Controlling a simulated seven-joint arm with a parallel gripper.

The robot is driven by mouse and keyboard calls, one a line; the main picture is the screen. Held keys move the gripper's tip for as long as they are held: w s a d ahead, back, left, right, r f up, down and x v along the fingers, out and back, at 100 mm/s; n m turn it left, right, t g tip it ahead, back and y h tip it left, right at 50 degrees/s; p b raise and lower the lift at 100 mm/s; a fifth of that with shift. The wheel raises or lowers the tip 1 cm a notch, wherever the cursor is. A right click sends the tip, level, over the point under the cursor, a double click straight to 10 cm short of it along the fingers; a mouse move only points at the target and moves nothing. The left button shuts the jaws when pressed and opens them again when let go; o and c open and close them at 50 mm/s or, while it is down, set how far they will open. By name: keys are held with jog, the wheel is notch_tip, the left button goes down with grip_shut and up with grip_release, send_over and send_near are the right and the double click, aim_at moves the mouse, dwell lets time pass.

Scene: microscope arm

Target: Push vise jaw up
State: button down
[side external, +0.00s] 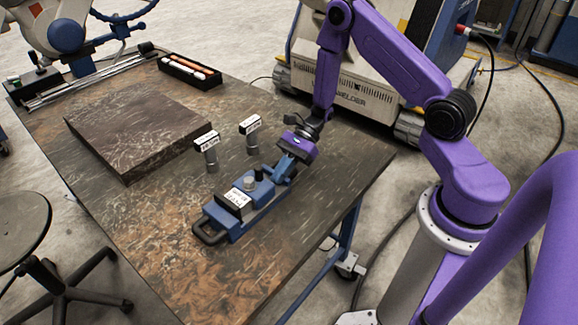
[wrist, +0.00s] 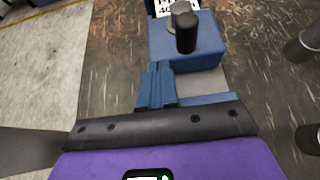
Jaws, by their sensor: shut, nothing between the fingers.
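The blue vise (side external: 235,208) lies on the brown table, with a dark looped handle at its near end. A white label, a pale knob and a black knob sit on top of it. In the wrist view, its blue block (wrist: 185,45) with a dark upright knob is just ahead of my gripper (wrist: 152,66). My gripper (side external: 284,166) is low over the far end of the vise, with its blue fingers shut together and nothing between them. The fingertips look close to the block; I cannot tell if they touch. The purple gripper body hides part of the vise's far end.
Two grey posts with labelled tops (side external: 207,145) (side external: 251,130) stand left of the vise. A thick dark slab (side external: 140,125) and a black tray (side external: 189,72) of rods are farther left and back. The table front (side external: 190,280) is clear.

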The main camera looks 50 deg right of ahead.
aim_at(293, 172)
jog(key=shift+d, duration=0.35)
jog(key=d, duration=0.4)
jog(key=shift+d+r, duration=0.2)
jog(key=shift+r, duration=0.1)
jog(key=v, duration=0.7)
jog(key=s+a+r+n+g+h, duration=0.65)
jog(key=s+a+r+n, duration=0.3)
jog(key=s+n, duration=0.35)
jog(key=s+r+n+t+h, duration=0.2)
jog(key=s+n, duration=0.3)
jog(key=n, duration=0.3)
jog(key=s+a+r+n+t+h, duration=0.1)
jog(key=s+r+n+t+h, duration=0.2)
jog(key=s+n, duration=0.3)
jog(key=n+t, duration=0.1)
jog(key=n, duration=0.2)
jog(key=shift+s+r+n+t, duration=0.15)
jog(key=shift+r+n+t, duration=0.15)
jog(key=shift+t, duration=0.05)
